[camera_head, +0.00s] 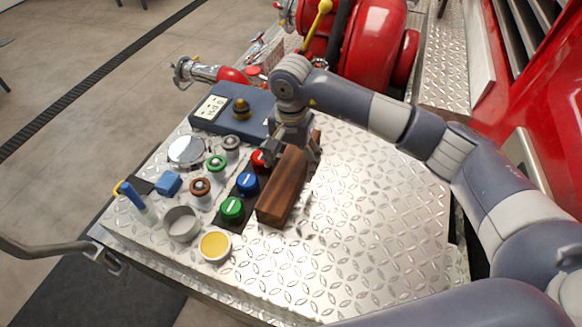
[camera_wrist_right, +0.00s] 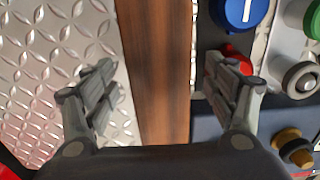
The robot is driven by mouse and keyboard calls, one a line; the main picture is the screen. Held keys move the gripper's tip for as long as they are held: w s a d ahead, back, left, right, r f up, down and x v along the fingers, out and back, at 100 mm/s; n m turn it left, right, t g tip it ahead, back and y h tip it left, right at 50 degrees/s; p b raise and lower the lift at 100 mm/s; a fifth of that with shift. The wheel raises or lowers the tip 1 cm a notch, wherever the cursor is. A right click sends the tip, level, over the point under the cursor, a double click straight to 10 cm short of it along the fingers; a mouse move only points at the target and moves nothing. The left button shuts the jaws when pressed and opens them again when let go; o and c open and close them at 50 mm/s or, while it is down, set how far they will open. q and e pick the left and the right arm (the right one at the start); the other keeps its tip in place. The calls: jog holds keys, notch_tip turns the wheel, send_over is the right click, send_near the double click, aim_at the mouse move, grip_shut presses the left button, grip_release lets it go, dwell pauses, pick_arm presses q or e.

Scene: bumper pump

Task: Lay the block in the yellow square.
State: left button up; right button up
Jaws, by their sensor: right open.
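The block (camera_head: 283,188) is a long dark-brown wooden bar lying on the metal plate, just right of the buttons. My right gripper (camera_head: 297,150) is over its far end. In the right wrist view the block (camera_wrist_right: 158,60) runs between the two fingers of the right gripper (camera_wrist_right: 163,82), with a gap on each side. The gripper is open and holds nothing. No yellow square shows in either view; a round yellow disc (camera_head: 215,245) sits near the plate's front edge. My left gripper is not in view.
Green (camera_head: 232,208), blue (camera_head: 247,183) and red (camera_head: 258,157) buttons stand close beside the block's left side. A grey-blue box with a dial (camera_head: 210,107) stands behind. Several knobs and a metal cup (camera_head: 181,222) are further left. The diamond plate (camera_head: 360,220) is bare to the right.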

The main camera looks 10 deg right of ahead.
jog(key=shift+f, duration=0.85)
jog(key=shift+r, duration=0.1)
grip_shut()
